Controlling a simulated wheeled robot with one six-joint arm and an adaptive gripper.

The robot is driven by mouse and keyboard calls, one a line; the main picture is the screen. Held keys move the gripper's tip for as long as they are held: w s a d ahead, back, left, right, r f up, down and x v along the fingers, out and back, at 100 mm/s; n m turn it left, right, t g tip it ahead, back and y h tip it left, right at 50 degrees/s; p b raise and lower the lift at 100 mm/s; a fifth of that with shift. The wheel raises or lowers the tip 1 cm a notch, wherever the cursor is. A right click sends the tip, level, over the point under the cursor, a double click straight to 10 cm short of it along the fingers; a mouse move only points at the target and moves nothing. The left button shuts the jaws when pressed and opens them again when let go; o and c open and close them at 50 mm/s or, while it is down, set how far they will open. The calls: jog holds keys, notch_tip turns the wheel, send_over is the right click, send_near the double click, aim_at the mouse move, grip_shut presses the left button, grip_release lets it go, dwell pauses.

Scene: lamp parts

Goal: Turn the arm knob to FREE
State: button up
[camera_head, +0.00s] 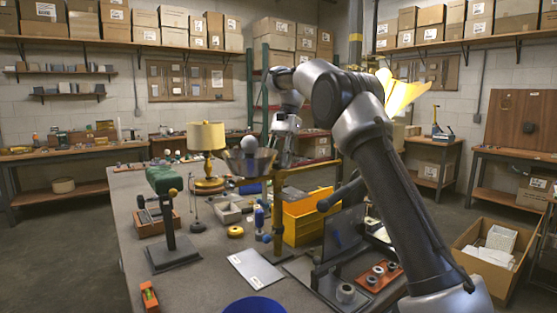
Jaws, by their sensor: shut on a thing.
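A brass-coloured lamp stand (278,215) rises from the bench, with a horizontal arm (312,166) across its top. A dark bowl-shaped shade (240,167) with a pale round bulb (249,143) is at the left end of this arm. My gripper (281,163) points down at the joint where post and arm meet. It is shut there on what appears to be the arm knob. The knob is hidden by my fingers, and its FREE marking cannot be read.
A yellow table lamp (206,136) stands behind left. A green-topped stand (165,180) is left on the bench (205,275). A yellow bin (307,217) is right of the post, and a white sheet (256,268) lies in front. A blue bowl (254,306) is at the front edge.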

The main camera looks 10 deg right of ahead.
jog(key=shift+r, duration=0.1)
jog(key=o, duration=1)
